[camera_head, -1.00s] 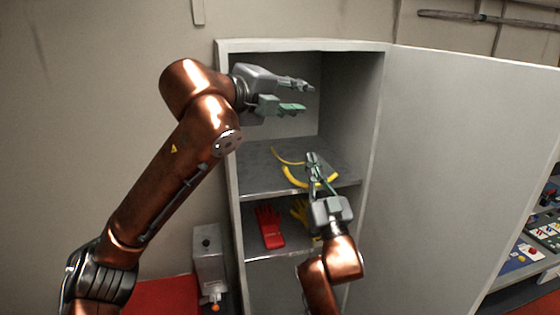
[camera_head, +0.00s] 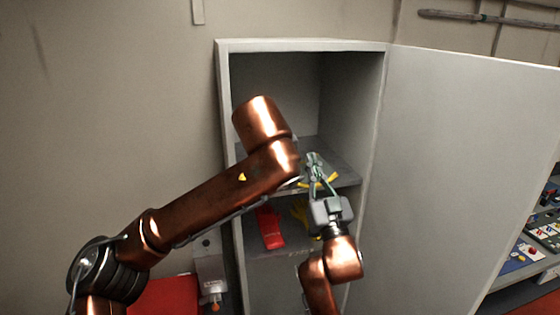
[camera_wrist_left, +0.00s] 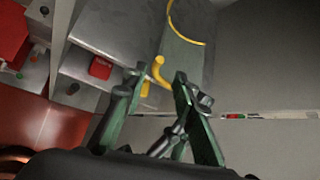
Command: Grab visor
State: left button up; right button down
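The visor (camera_head: 331,181) lies on the cabinet's upper shelf; its yellow rim shows in pieces in the head view, partly covered by my arms. In the left wrist view, the yellow rim (camera_wrist_left: 185,34) is a thin curve with a thicker end below. My left gripper (camera_wrist_left: 158,80) is open, its fingers apart on either side of the rim's thicker end in that picture; I cannot tell if they touch it. My left arm hides it in the head view. My right gripper (camera_head: 314,158) reaches over the visor, fingertips close together; whether it grips the rim is unclear.
The grey cabinet (camera_head: 300,46) stands open, its door (camera_head: 460,150) swung right. A grey box (camera_head: 209,262) is left of the cabinet, a control panel (camera_head: 525,258) at right.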

pick_arm(q)
jog(key=x, duration=1.1)
jog(key=shift+w+f, duration=0.1)
jog(key=shift+w, duration=0.15)
jog(key=shift+c, duration=0.4)
grip_shut()
pick_arm(e)
jog(key=shift+r, duration=0.1)
jog(key=shift+r, duration=0.45)
